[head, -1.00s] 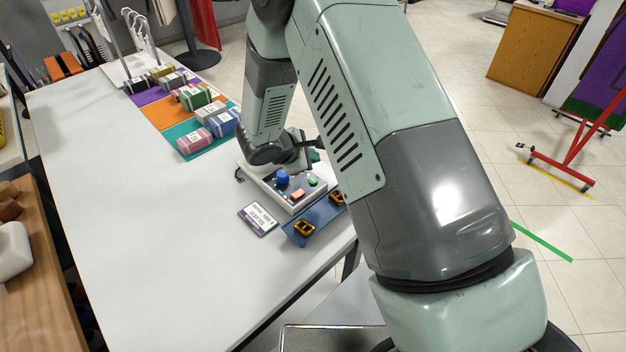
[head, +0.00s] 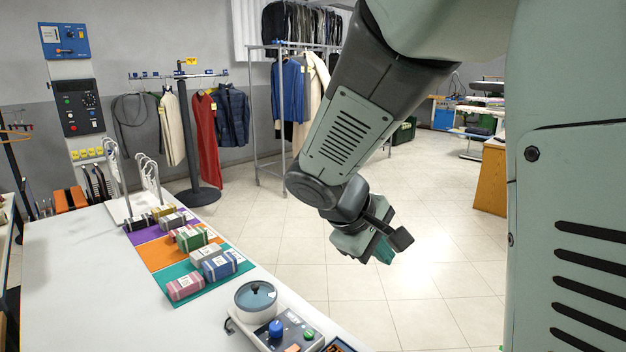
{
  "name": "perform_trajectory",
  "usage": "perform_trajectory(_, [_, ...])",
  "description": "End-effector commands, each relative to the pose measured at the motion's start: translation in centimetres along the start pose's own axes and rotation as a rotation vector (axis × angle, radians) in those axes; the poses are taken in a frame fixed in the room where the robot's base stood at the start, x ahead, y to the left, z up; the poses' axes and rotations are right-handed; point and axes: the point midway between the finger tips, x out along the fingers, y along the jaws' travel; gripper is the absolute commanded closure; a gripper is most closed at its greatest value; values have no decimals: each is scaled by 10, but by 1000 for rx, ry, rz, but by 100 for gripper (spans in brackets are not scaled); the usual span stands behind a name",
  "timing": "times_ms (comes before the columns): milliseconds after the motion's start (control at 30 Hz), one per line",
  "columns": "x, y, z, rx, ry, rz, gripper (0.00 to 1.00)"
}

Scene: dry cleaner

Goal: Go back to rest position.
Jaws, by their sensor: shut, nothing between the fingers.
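My gripper (head: 388,246) hangs at the end of my arm, right of the white table (head: 95,285), over the tiled floor. It is apart from everything and holds nothing. Its fingers are small and partly turned away in this view, and they are shut. My arm comes down from the top right, bent, and fills much of the right side.
A device with a round lidded pot (head: 257,298) and a blue knob (head: 276,329) stands at the table's near right edge. Several wrapped bundles (head: 186,286) lie on coloured mats. A clothes rack (head: 258,120) stands behind. Floor around my gripper is clear.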

Motion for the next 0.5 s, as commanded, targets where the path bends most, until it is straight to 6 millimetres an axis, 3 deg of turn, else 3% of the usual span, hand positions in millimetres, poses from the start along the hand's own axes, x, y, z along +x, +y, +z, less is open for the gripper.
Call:
perform_trajectory(33, [-17,4,23,90,13,-27,100])
perform_trajectory(200, [-61,-6,84,358,71,-152,100])
perform_trajectory(333, [-91,-24,120,549,146,-254,100])
perform_trajectory(500, [-121,-50,148,737,258,-371,100])
